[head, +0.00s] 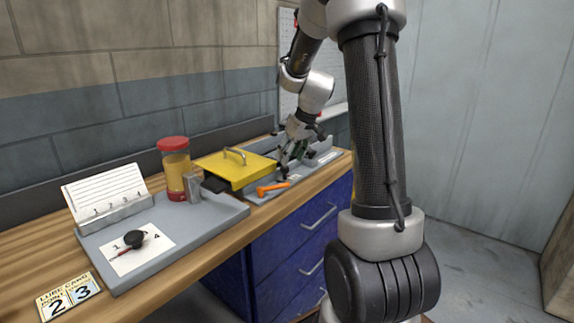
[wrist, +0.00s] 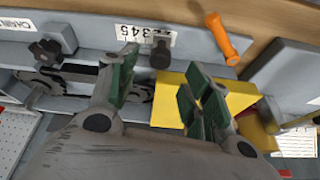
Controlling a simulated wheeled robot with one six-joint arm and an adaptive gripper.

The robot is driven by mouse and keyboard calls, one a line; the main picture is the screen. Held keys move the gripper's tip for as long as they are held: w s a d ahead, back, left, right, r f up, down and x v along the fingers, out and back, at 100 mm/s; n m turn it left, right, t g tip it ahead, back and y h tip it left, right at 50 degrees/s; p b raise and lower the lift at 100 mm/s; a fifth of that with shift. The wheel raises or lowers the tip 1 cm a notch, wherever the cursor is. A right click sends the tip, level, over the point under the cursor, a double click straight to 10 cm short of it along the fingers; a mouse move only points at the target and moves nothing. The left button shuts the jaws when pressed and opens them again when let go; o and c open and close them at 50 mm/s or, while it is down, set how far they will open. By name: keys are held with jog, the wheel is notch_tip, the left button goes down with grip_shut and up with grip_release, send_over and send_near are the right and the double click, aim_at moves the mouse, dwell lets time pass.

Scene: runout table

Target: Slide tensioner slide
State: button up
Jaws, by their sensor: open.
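My gripper (wrist: 160,80) is open, its green-padded fingers apart and pointing at the grey machine bed (wrist: 85,28). It also shows in the head view (head: 290,158), low over the bed beyond the yellow cover. In the wrist view a dark round-topped post (wrist: 160,52) stands beside a white number scale (wrist: 142,35) reading 3 4 5. It appears just beyond the gap between the fingers, with no clear contact. A black lobed knob (wrist: 45,52) is at the left, near dark chain or sprocket parts (wrist: 70,80). I cannot tell for certain which part is the tensioner slide.
The yellow cover (head: 232,172) with a handle lies close beside my gripper; its edge reaches the right finger in the wrist view. An orange handle (head: 272,189) sticks out at the front. A grey tray (head: 205,232) holds a red-lidded jar (head: 175,170) and cards.

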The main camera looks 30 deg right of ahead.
jog(key=v, duration=0.6)
jog(key=shift+r, duration=0.35)
jog(key=shift+s, duration=0.1)
jog(key=s+a+r+m, duration=0.1)
jog(key=s+a, duration=0.4)
jog(key=s, duration=0.8)
jog(key=s+a+r+m+h, duration=0.1)
jog(key=s+a, duration=0.4)
jog(key=s, duration=0.9)
jog(key=shift+s+a+r, duration=0.2)
jog(key=shift+s+r, duration=0.15)
jog(key=shift+r, duration=0.25)
